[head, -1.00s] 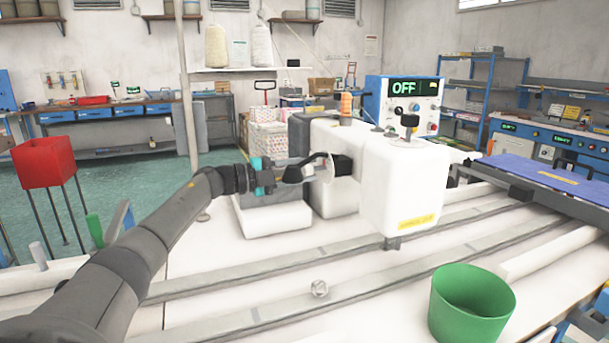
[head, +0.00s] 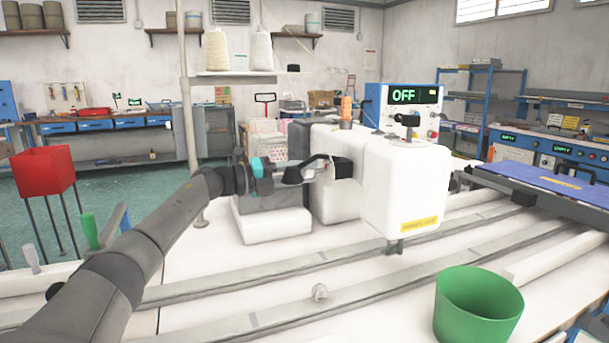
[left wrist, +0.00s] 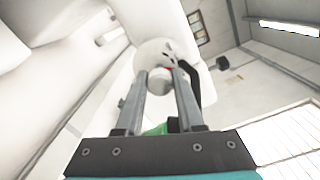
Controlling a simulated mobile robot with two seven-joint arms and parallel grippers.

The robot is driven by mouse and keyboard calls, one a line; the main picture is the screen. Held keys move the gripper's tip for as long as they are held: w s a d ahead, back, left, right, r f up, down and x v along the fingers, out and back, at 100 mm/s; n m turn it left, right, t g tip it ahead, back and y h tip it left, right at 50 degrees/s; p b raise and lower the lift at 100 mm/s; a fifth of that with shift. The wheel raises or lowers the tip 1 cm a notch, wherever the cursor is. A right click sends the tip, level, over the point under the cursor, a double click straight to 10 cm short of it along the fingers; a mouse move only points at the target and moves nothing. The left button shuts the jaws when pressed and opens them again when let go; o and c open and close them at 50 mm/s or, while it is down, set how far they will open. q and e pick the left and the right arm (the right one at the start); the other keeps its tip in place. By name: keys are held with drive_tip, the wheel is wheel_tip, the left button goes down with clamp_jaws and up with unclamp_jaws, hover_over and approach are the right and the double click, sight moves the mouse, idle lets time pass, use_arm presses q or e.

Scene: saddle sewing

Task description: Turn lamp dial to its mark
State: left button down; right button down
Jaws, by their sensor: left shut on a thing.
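The white sewing machine (head: 400,185) stands on the bench. My left gripper (head: 322,168) reaches from the left to the machine's left side. In the left wrist view my left gripper (left wrist: 160,80) is shut on a small pale round knob, which I take to be the lamp dial (left wrist: 157,86). Behind the knob is a round white plate (left wrist: 158,52) with a small red spot near the fingertips. A black curved part (left wrist: 194,82) passes close beside the right finger. In the head view the dial is hidden by the gripper. My right gripper is not in view.
A control box (head: 410,108) behind the machine reads OFF. A blue panel (head: 555,180) is at the right. The front middle of the bench is mostly clear.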

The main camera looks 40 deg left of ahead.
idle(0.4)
use_arm(q)
drive_tip(key=c, duration=0.5)
unclamp_jaws()
